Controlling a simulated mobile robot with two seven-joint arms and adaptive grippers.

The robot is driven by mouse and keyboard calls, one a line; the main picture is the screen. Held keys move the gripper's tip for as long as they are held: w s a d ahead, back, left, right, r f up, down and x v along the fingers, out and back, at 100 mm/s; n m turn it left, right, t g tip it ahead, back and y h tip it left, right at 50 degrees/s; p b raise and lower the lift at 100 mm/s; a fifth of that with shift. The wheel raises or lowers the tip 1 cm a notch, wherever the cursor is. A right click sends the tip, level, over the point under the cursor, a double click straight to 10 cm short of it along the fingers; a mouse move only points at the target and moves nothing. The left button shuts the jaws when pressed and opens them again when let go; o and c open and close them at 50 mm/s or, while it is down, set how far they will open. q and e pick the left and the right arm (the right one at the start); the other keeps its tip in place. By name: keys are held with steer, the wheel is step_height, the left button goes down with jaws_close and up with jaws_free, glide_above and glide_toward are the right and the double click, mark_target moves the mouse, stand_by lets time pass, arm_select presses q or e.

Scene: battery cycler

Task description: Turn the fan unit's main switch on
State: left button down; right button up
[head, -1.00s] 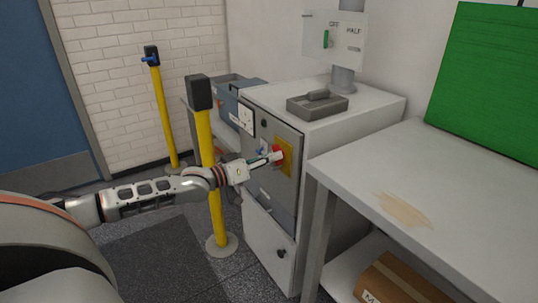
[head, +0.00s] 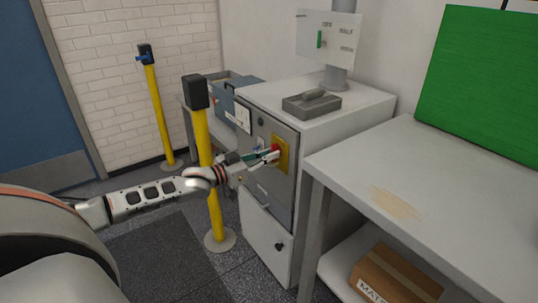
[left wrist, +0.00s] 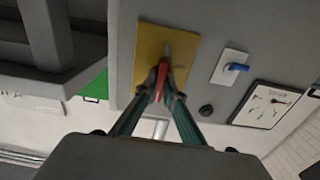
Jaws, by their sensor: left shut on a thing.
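A red switch handle (left wrist: 161,78) sits on a yellow plate (left wrist: 146,45) on the grey cabinet's front door. In the head view the yellow plate (head: 284,152) is on the upper door, with the red handle (head: 275,148) partly hidden by my fingers. My left gripper (left wrist: 160,97) is shut on the red handle, one finger on each side of it. The same gripper (head: 269,156) reaches the door from the left in the head view. The grey cabinet (head: 268,190) stands against the wall. My right gripper is not in view.
A blue handle (left wrist: 237,67) on a white plate and a black knob (left wrist: 206,110) are beside the yellow plate. A yellow post (head: 213,200) stands close to my left arm. A grey-white table (head: 440,185) is right of the cabinet.

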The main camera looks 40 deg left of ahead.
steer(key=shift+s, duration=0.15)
arm_select(q)
steer(key=c, duration=2.1)
jaws_free()
steer(key=shift+c, duration=0.2)
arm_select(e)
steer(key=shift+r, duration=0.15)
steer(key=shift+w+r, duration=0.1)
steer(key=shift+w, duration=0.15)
arm_select(q)
steer(key=v, duration=1.2)
steer(key=shift+d, duration=0.1)
